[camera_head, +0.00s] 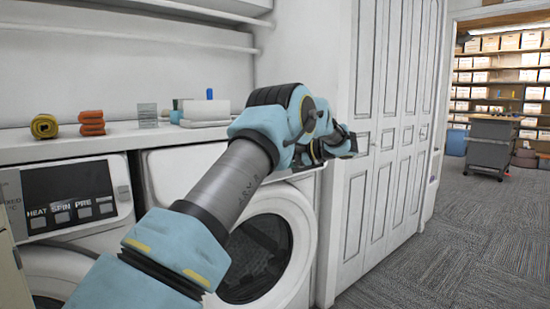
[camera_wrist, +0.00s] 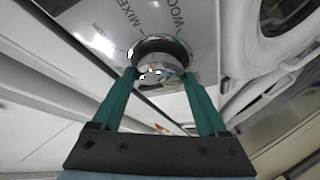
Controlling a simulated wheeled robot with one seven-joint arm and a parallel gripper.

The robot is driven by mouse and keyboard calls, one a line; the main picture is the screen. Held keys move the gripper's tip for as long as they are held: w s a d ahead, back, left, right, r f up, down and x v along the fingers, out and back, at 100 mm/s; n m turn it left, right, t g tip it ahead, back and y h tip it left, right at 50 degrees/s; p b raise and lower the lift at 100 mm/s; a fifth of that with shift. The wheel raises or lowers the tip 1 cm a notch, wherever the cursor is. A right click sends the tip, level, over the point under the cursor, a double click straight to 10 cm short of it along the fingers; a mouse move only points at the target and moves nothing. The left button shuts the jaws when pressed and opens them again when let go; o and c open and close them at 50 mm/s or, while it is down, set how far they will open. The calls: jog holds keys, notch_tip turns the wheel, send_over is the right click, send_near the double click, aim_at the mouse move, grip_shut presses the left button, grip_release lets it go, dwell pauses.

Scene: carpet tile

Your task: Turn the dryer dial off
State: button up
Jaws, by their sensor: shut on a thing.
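The dryer dial (camera_wrist: 160,58) is a round, shiny metal knob on a grey panel (camera_wrist: 105,30) printed with words such as MIXED and WOOL, seen upside down in the wrist view. My gripper (camera_wrist: 162,74) has its two green fingers on either side of the dial and is shut on it. In the head view my gripper (camera_head: 338,143) is at the right end of the right-hand front-loading machine (camera_head: 300,205), by the panelled door. My arm hides much of that machine's front, and the dial itself is not visible there.
Another machine (camera_head: 120,190) with HEAT, SPIN and PRE buttons stands left. The counter (camera_head: 100,144) above holds a yellow roll (camera_head: 44,126), a folded orange stack (camera_head: 92,123) and small boxes. A white panelled door (camera_head: 390,110) stands close right. Carpet is clear beyond.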

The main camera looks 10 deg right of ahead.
jog(key=o, duration=1.3)
jog(key=shift+c, duration=0.2)
jog(key=v, duration=1)
jog(key=shift+s+d, duration=0.25)
